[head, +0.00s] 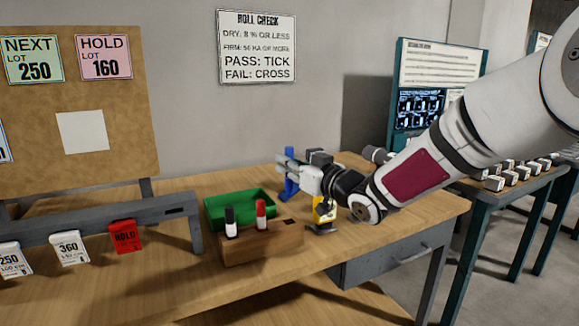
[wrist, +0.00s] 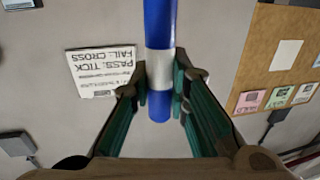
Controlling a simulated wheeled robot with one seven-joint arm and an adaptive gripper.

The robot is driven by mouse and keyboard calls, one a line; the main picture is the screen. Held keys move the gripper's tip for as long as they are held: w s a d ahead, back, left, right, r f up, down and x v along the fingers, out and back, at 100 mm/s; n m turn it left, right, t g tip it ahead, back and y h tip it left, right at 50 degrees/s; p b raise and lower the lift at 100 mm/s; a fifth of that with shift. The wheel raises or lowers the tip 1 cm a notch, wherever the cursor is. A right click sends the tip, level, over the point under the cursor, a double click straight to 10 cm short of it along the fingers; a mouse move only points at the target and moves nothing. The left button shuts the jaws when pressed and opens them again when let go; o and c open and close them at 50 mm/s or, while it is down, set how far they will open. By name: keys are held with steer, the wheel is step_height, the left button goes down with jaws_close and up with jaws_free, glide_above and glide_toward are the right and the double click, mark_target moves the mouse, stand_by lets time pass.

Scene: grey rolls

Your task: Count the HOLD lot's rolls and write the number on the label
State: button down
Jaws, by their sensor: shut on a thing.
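My gripper (head: 287,168) is shut on a blue marker with a white band (wrist: 158,65), held upright above the wooden table. The marker's blue also shows in the head view (head: 291,160). The pink HOLD card (head: 105,57), reading LOT 160, hangs on the brown board at the left.
A wooden block (head: 262,244) holds a black marker (head: 231,222) and a red marker (head: 261,214), with a dark empty hole at its right. A green tray (head: 240,207) lies behind it. A small yellow device (head: 324,213) stands below my wrist.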

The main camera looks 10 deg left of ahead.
mark_target(290, 147)
steer(key=shift+r+p, duration=1.8)
steer(key=shift+r, duration=0.75)
steer(key=shift+d+f, duration=0.1)
steer(key=shift+f, duration=0.1)
